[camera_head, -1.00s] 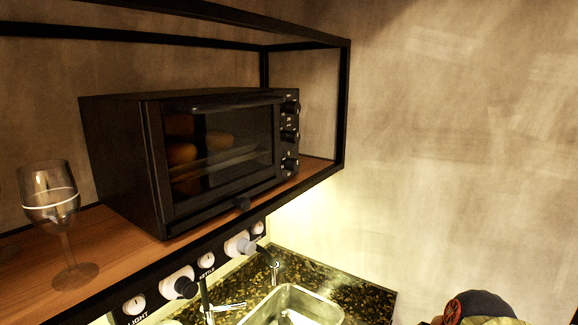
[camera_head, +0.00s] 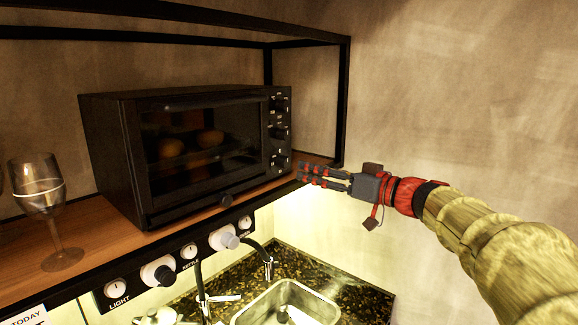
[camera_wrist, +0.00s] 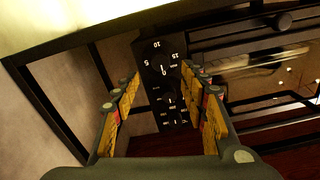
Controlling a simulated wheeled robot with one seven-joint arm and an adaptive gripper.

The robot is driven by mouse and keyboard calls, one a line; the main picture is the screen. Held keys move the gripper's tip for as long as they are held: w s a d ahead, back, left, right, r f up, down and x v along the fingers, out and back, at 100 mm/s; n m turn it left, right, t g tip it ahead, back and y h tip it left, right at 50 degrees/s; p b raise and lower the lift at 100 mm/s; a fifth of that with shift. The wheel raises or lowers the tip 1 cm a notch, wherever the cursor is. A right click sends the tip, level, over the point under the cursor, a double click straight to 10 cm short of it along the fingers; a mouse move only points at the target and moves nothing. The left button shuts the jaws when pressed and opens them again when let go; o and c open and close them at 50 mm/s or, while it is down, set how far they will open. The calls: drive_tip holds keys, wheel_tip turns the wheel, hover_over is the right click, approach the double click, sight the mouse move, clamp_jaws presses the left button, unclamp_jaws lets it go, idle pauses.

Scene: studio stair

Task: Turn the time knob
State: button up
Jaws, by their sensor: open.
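A black toaster oven (camera_head: 105,140) stands on the wooden shelf, its control panel with several knobs on its right side. The time knob (camera_wrist: 162,68), ringed by printed numbers, shows in the wrist view between and beyond my fingertips; it appears to be the lowest knob (camera_head: 279,162) in the head view. My gripper (camera_head: 303,174) is open, pointing left, just right of the panel's lower end. In the wrist view my gripper (camera_wrist: 158,90) has its two fingers spread, with the panel seen in the gap. No contact with the knob is visible.
A black frame post (camera_head: 341,110) rises right of the oven, close to my gripper. A wine glass (camera_head: 42,200) stands on the shelf (camera_head: 95,225) at left. Below are knobs on the shelf edge, a tap and a sink (camera_head: 285,290). The wall at right is clear.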

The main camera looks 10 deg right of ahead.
sight(288, 164)
drive_tip(key=x, duration=0.7)
drive_tip(key=shift+w+a+p, duration=0.15)
drive_tip(key=shift+a+p, duration=0.1)
drive_tip(key=shift+p, duration=0.05)
drive_tip(key=c, duration=1.1)
clamp_jaws()
